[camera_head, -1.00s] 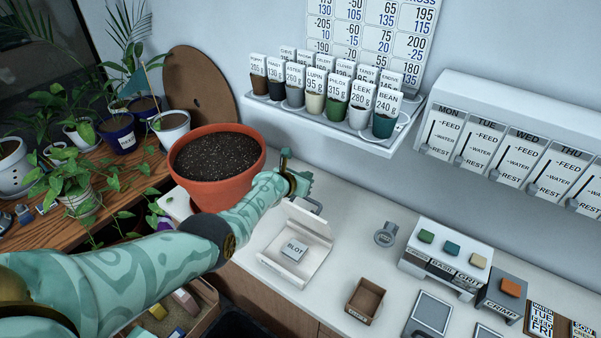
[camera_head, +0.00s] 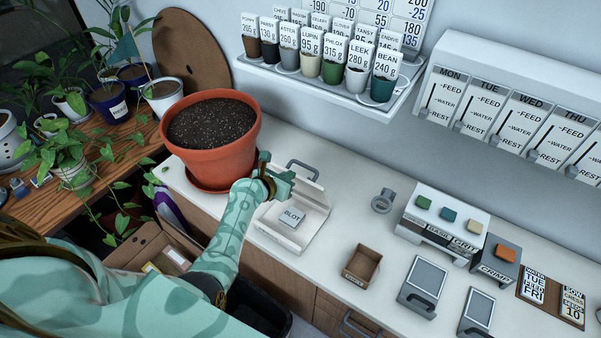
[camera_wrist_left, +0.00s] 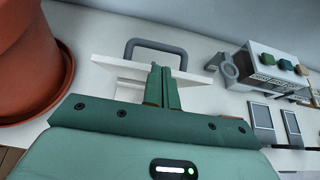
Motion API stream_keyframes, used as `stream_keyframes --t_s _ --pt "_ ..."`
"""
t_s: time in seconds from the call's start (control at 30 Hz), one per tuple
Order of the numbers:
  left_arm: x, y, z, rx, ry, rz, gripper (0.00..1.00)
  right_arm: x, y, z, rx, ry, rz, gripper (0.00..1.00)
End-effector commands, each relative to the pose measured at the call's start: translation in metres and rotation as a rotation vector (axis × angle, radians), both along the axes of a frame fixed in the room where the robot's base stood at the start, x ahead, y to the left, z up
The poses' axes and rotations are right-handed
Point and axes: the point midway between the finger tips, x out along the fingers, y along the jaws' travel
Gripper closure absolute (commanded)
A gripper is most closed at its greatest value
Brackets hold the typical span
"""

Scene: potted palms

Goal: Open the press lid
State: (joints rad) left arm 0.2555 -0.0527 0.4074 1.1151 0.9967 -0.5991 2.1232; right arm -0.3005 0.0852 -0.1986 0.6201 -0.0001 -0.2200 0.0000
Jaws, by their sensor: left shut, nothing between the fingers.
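The press (camera_head: 298,235) is a white box on the counter with a grey block marked BLOT (camera_head: 291,217) inside. Its lid (camera_head: 312,192) is open, raised at the back, with a grey handle (camera_head: 303,166) on its far edge. The lid also shows in the left wrist view (camera_wrist_left: 108,66), with the handle (camera_wrist_left: 155,44) beyond my fingers. My left gripper (camera_head: 278,178) is shut and empty, at the left part of the lid; I cannot tell whether it touches. In the left wrist view the fingers (camera_wrist_left: 162,84) are together and hide part of the lid. My right gripper is not in view.
A large terracotta pot (camera_head: 213,145) stands close to the left of my gripper. A grey ring-shaped object (camera_head: 383,201), a small brown box (camera_head: 361,265) and a block stand (camera_head: 445,220) are to the right. A shelf of labelled cups (camera_head: 315,85) hangs above.

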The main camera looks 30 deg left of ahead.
Motion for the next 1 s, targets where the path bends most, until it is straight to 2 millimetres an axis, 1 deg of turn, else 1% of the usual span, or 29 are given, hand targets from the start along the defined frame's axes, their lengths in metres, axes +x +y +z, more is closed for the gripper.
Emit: stream_keyframes --t_s 0.03,0.2,0.3,0.4,0.53,0.87,1.0 --pt "0.009 -0.001 -0.009 -0.001 -0.001 0.0 1.0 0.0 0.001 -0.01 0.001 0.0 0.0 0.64" --pt "0.036 -0.005 -0.024 0.0 0.0 -0.001 1.0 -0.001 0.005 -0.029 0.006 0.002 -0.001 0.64" --pt "0.048 -0.007 -0.029 0.0 -0.001 0.0 1.0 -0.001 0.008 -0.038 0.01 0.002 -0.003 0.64" --pt "0.055 -0.008 -0.032 0.0 0.0 -0.001 1.0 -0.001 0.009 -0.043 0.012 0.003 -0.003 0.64" --pt "0.059 -0.008 -0.033 0.001 0.0 0.0 1.0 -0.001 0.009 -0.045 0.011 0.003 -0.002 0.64" --pt "0.06 -0.008 -0.032 0.001 0.0 0.0 1.0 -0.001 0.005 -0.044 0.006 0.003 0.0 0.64" --pt "0.064 -0.009 -0.031 0.001 -0.001 0.0 1.0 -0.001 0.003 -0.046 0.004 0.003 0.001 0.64"
